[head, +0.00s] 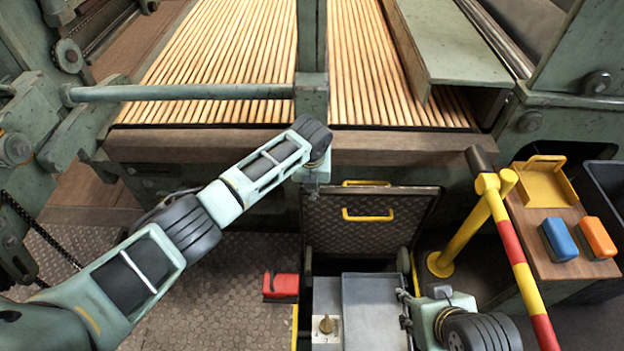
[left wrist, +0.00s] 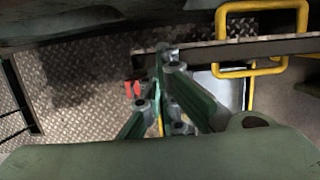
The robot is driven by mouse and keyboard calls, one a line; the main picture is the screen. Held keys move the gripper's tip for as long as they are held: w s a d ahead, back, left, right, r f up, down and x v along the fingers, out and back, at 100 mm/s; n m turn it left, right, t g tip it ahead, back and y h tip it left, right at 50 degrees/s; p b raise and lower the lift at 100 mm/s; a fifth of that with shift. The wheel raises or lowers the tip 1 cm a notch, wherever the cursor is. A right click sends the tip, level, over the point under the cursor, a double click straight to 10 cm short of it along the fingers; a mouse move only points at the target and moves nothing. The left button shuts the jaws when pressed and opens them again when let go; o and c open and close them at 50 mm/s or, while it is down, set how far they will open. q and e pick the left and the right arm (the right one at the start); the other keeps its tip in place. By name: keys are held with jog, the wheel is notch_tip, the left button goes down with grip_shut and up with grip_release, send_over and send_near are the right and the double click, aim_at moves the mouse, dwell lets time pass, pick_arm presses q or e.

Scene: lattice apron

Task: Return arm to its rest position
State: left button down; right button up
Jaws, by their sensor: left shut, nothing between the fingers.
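My left arm reaches in from the left in the head view, its wrist above the front wooden beam (head: 400,148). My left gripper (head: 312,188) hangs below that wrist, small and partly hidden, near the left edge of the raised hatch lid (head: 370,225). In the left wrist view the left gripper (left wrist: 165,62) has its fingers together with nothing between them. My right gripper (head: 404,308) is low in the head view, beside the grey panel in the floor opening (head: 375,310). Its fingers are too small to tell open from shut.
A red block (head: 281,285) lies left of the opening. Yellow handles (head: 368,215) stand out from the lid. At right are a yellow, red and black post (head: 512,245) and a wooden stand with a blue block (head: 558,240) and orange block (head: 597,238). Patterned floor (head: 215,295) is clear at left.

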pick_arm(q)
jog(key=shift+s+v, duration=0.2)
jog(key=shift+v, duration=1.25)
jog(key=shift+s+v, duration=0.25)
jog(key=shift+v, duration=1.25)
jog(key=shift+d, duration=0.1)
